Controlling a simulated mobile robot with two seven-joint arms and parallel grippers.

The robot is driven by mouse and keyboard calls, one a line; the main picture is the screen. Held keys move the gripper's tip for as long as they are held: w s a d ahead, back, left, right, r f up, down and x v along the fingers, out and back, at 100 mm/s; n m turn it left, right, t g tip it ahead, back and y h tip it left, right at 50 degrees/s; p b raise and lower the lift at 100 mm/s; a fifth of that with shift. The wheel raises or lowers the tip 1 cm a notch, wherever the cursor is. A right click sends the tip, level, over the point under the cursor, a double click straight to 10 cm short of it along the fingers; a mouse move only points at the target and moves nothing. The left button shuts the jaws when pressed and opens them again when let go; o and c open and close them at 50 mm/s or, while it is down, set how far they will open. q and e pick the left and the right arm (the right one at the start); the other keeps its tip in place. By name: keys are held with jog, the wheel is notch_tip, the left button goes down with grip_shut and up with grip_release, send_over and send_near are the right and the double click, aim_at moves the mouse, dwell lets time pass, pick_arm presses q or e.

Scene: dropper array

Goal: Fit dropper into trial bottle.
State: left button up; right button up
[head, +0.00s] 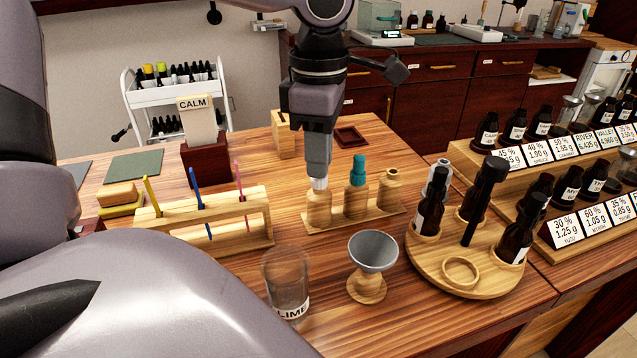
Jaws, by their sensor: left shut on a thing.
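A light wooden rack (345,222) on the table holds three small clear bottles in a row. My left gripper (318,172) points straight down over the left bottle (319,207) and is shut on a white-topped dropper (319,184). The dropper is at the mouth of this bottle; I cannot tell if it is seated or only touching. The middle bottle (356,203) carries a teal dropper (358,170). The right bottle (389,190) has an open neck with no dropper. The fingertips are small and partly merge with the white top. My right gripper is not in view.
A metal-cupped wooden stand (371,258) and a glass beaker (287,288) stand in front of the rack. A round wooden tray (467,270) with dark bottles is at right. A wooden holder (235,212) with coloured sticks is at left.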

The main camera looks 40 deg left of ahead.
pick_arm(q)
jog(key=shift+r, duration=0.4)
notch_tip(320, 180, up, 8)
jog(key=p, duration=0.6)
